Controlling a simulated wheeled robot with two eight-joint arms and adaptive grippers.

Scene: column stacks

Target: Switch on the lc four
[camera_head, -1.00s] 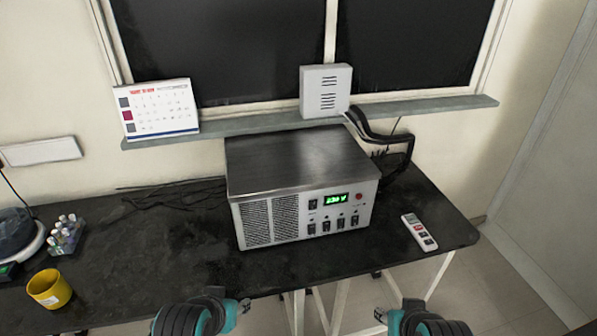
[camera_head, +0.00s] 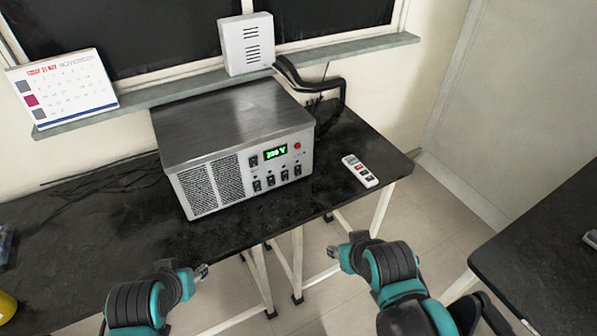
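A grey metal power unit (camera_head: 235,125) stands on the black table. Its front has a vent grille, a lit green display (camera_head: 275,153), a red button or lamp (camera_head: 297,147) and a dark switch (camera_head: 253,161) left of the display. A row of several small dark switches (camera_head: 271,181) runs below; their labels and positions are too small to read. My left gripper (camera_head: 203,272) is in front of the table, below and apart from the unit. My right gripper (camera_head: 331,251) is lower right of the unit, also apart from it. Both look empty; their finger openings are unclear.
A white remote-like device (camera_head: 360,171) lies right of the unit. A calendar (camera_head: 62,86) stands left. Another black table (camera_head: 545,240) is at right.

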